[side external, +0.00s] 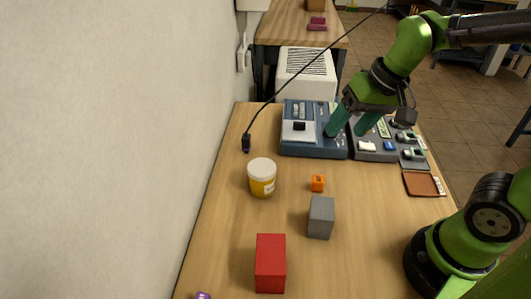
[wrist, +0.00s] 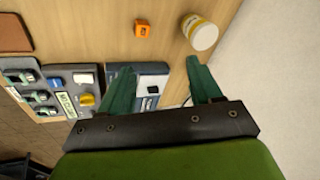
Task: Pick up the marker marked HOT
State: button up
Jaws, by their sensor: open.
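My gripper (side external: 346,132) is open and empty, with its green fingers pointing down over the blue and grey panels at the back of the table. It also shows in the wrist view (wrist: 160,66). I cannot read the word HOT on anything. A small orange block (side external: 317,183) stands on the table in front of the panels; the wrist view shows it (wrist: 142,28) with a dark mark on top. A purple piece (side external: 202,296) with pale marking is cut off at the bottom edge of the side view. I cannot tell which piece is the marker.
The blue panel (side external: 315,149) and grey panel (side external: 374,155) carry switches. A white-lidded yellow jar (side external: 262,180), grey block (side external: 321,218) and red block (side external: 270,263) stand on the table. A brown pad (side external: 420,184) lies at right. A black cable plug (side external: 246,142) is near the wall.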

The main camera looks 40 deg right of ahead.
jog(key=w+f+m+g+h, duration=0.1)
jog(key=w+f+m+g, duration=0.2)
jog(key=w+f, duration=0.15)
jog(key=m, duration=0.2)
send_over(318, 178)
jog(key=shift+g+h, duration=0.4)
notch_tip(318, 178, down, 11)
jog(key=shift+w+r, duration=0.15)
jog(key=shift+r, duration=0.05)
jog(key=shift+s+f, duration=0.15)
jog(key=shift+f, duration=1.25)
jog(key=shift+s+f, duration=0.1)
jog(key=shift+f, duration=1.25)
jog(key=shift+c, duration=0.2)
jog(key=c, duration=1)
